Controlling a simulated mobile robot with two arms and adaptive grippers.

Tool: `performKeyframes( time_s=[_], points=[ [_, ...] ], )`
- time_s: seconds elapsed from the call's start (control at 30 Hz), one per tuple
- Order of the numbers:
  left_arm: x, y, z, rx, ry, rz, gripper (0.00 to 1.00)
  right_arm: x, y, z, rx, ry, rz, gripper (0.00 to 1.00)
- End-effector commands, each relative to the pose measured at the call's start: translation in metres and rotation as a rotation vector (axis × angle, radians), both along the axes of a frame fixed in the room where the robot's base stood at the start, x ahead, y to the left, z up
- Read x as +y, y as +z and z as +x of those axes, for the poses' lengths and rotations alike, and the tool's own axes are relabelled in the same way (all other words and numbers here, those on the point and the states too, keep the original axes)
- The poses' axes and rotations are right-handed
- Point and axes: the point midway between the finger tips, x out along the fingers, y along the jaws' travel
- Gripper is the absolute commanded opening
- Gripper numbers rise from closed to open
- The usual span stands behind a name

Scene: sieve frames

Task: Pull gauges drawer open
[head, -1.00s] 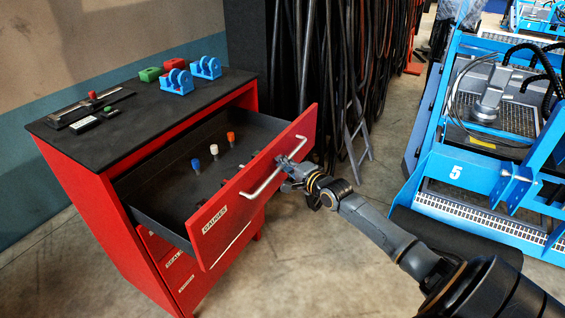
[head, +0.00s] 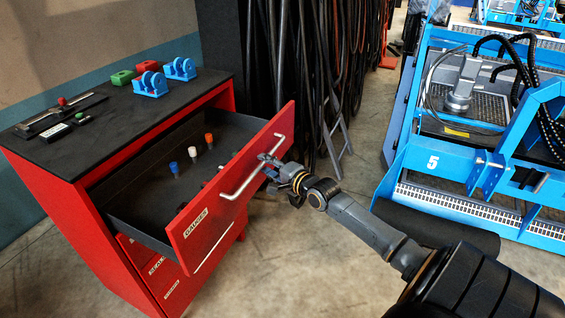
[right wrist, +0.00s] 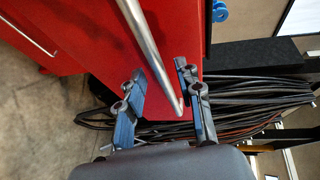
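The gauges drawer (head: 190,243) is the top drawer of a red cabinet (head: 55,185), with a "GAUGES" label on its front. It stands far out, its dark tray showing. Its silvery bar handle (head: 240,187) runs along the front; the handle also shows in the right wrist view (right wrist: 140,35). My right gripper (head: 267,162) is at the far end of the handle. In the right wrist view its fingers (right wrist: 160,102) are apart, with the bar seen running into the gap between them; I cannot tell whether they touch it. My left gripper is not in view.
Small plugs with blue (head: 174,168), white (head: 192,152) and orange tops stand in the drawer. Blue brackets (head: 150,84) and green and red blocks lie on the cabinet top. Dark cables (head: 300,70) hang behind. A blue machine frame (head: 440,165) stands at right.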

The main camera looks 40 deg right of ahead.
Motion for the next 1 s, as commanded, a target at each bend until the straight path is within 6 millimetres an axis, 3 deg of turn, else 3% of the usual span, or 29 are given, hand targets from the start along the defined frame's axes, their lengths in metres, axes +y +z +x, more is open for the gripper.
performKeyframes(
  time_s=[0.3,0.5,1.0],
  points=[
    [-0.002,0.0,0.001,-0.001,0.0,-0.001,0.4,0.0,0.009,-0.063,0.004,0.0,-0.001,0.36],
    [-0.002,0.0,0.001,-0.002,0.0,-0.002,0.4,0.0,0.015,-0.087,0.002,0.0,-0.001,0.36],
    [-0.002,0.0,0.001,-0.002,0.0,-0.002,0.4,0.0,0.017,-0.095,0.0,-0.001,-0.001,0.36]
  ],
)
